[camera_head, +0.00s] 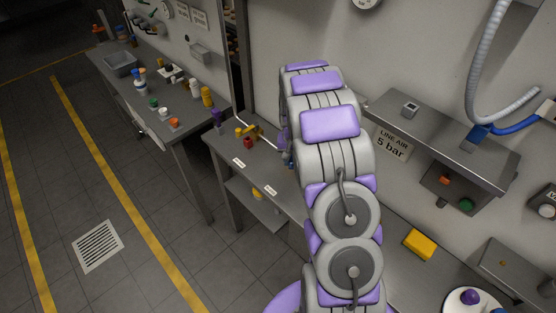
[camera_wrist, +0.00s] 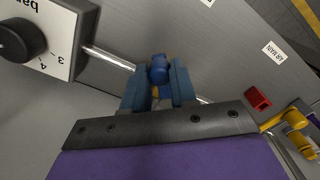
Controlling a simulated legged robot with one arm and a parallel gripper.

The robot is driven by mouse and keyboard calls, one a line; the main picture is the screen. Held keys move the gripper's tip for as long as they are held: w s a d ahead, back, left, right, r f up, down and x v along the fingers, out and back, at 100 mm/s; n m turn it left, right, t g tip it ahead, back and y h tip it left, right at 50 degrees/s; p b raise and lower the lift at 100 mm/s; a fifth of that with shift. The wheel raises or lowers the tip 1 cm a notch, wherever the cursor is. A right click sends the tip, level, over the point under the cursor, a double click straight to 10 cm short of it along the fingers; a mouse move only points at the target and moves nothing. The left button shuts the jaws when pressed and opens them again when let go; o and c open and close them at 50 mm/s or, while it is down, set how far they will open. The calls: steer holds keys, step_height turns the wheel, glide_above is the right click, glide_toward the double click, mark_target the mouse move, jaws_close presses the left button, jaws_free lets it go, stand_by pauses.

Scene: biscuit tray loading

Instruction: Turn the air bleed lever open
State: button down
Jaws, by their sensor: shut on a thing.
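A blue piece with a rounded end, which I take for the air bleed lever (camera_wrist: 159,68), sits on a thin metal pipe (camera_wrist: 108,58) in the wrist view. My gripper (camera_wrist: 159,86) has its two blue-grey fingers on either side of this lever, shut on it. The lower part of the lever is partly hidden between the fingers, so its exact turn angle is hard to tell. In the head view my arm covers most of the lever and gripper.
A white block with a black knob (camera_wrist: 18,42) and a scale is at the pipe's left end. A yellow valve (camera_wrist: 290,120) and a red piece (camera_wrist: 259,98) are close on the right. An "AIR MAIN" label (camera_wrist: 272,48) lies on the bench. A yellow block (camera_head: 420,244) lies right of my arm.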

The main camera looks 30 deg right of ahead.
steer(key=shift+s+d+r+n, duration=0.1)
steer(key=shift+d+n, duration=0.9)
steer(key=shift+n, duration=0.65)
steer(key=shift+s+d+f+n, duration=0.15)
steer(key=shift+d+n, duration=0.8)
steer(key=shift+n, duration=0.75)
steer(key=shift+s+d+r+n, duration=0.15)
steer(key=shift+d+n, duration=0.85)
steer(key=shift+n, duration=0.65)
steer(key=shift+w, duration=0.1)
steer(key=c, duration=0.9)
jaws_free()
steer(key=shift+d, duration=0.1)
step_height(320, 180, up, 17)
steer(key=shift+r, duration=0.1)
steer(key=shift+d, duration=0.1)
